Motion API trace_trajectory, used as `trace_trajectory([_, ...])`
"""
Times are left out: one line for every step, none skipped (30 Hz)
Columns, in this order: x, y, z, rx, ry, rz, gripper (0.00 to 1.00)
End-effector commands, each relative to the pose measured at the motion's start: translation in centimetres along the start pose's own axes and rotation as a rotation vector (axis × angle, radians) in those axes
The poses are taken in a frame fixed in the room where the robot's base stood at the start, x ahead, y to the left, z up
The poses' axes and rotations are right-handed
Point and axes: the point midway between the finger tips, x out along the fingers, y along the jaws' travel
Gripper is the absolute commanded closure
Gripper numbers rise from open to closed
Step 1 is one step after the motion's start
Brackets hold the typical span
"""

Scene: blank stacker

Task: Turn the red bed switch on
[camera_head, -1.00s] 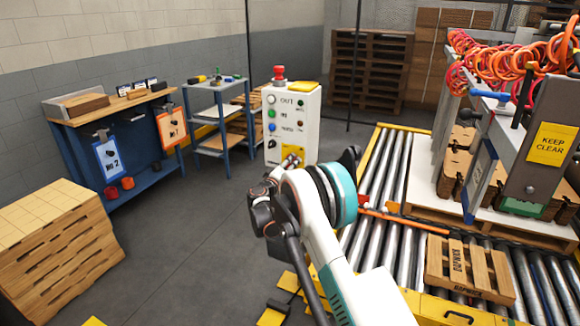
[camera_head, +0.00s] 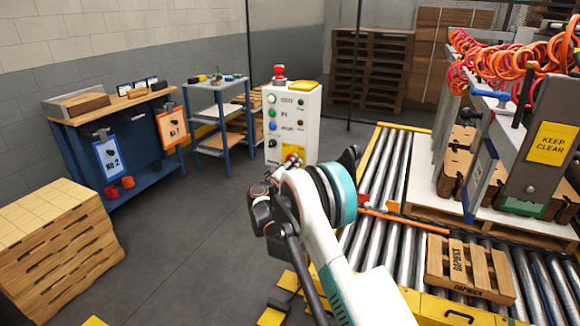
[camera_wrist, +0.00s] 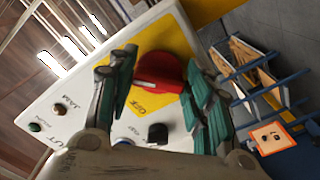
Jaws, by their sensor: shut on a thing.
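The red bed switch (camera_wrist: 158,72) is a red rotary handle on a yellow plate (camera_wrist: 178,40) on the white control box. My gripper (camera_wrist: 164,88) has its green-padded fingers on either side of the red handle and is shut on it. In the head view the control box (camera_head: 306,122) stands upright behind my arm. The yellow plate shows low on its front, just above my wrist. My fingers are mostly hidden there by my arm. A black knob (camera_wrist: 158,133) sits beside the plate.
A roller conveyor (camera_head: 385,180) with pallets lies to the right. A blue workbench (camera_head: 140,150) and a small shelf cart (camera_head: 218,112) stand left. The grey floor between is clear.

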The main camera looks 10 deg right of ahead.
Motion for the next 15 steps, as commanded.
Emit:
trace_trajectory([-0.06,-0.09,0.20,0.003,-0.003,-0.001,0.78])
trace_trajectory([-0.06,-0.09,0.20,0.003,-0.003,-0.001,0.51])
trace_trajectory([-0.06,-0.09,0.20,0.003,-0.003,-0.001,0.42])
trace_trajectory([-0.06,-0.09,0.19,0.002,-0.003,-0.001,0.36])
trace_trajectory([-0.05,-0.08,0.17,0.002,-0.003,-0.001,0.33])
trace_trajectory([-0.05,-0.08,0.15,0.002,-0.002,-0.001,0.33])
trace_trajectory([-0.04,-0.07,0.14,0.002,-0.002,0.000,0.33])
trace_trajectory([-0.04,-0.06,0.12,0.001,-0.002,0.000,0.33])
trace_trajectory([-0.03,-0.06,0.11,0.001,-0.002,0.000,0.33])
trace_trajectory([-0.03,-0.05,0.09,0.001,-0.001,0.000,0.33])
trace_trajectory([-0.03,-0.05,0.08,0.001,-0.001,0.000,0.33])
trace_trajectory([-0.02,-0.04,0.08,0.001,-0.001,0.000,0.33])
trace_trajectory([-0.02,-0.04,0.07,0.001,-0.001,0.000,0.33])
trace_trajectory([-0.04,-0.04,0.06,0.000,-0.001,0.000,0.33])
trace_trajectory([-0.12,-0.04,0.04,0.000,-0.001,0.000,0.33])
